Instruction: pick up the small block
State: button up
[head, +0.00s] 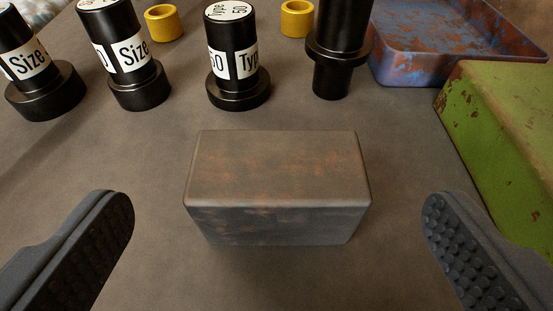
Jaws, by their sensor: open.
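The small block (278,190) is a grey-brown rectangular block with rusty patches. It lies on the brown-grey surface in the middle of the head view, its long side running left to right. My gripper (277,228) is open and empty. Its left finger (85,245) is to the left of the block and its right finger (465,245) is to the right. Both fingers are clear of the block with wide gaps. The dark textured pads face inward.
Several black labelled cylinders (237,60) stand behind the block. Two yellow rings (163,24) lie farther back. A rusty blue tray (455,75) is at the back right, and a green rusted box (505,140) is at the right, close to the right finger. The surface directly around the block is clear.

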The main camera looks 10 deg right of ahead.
aim_at(277, 182)
jog(key=shift+b+x, duration=0.4)
jog(key=shift+x, duration=1.65)
jog(key=c, duration=2)
jog(key=shift+r, duration=0.1)
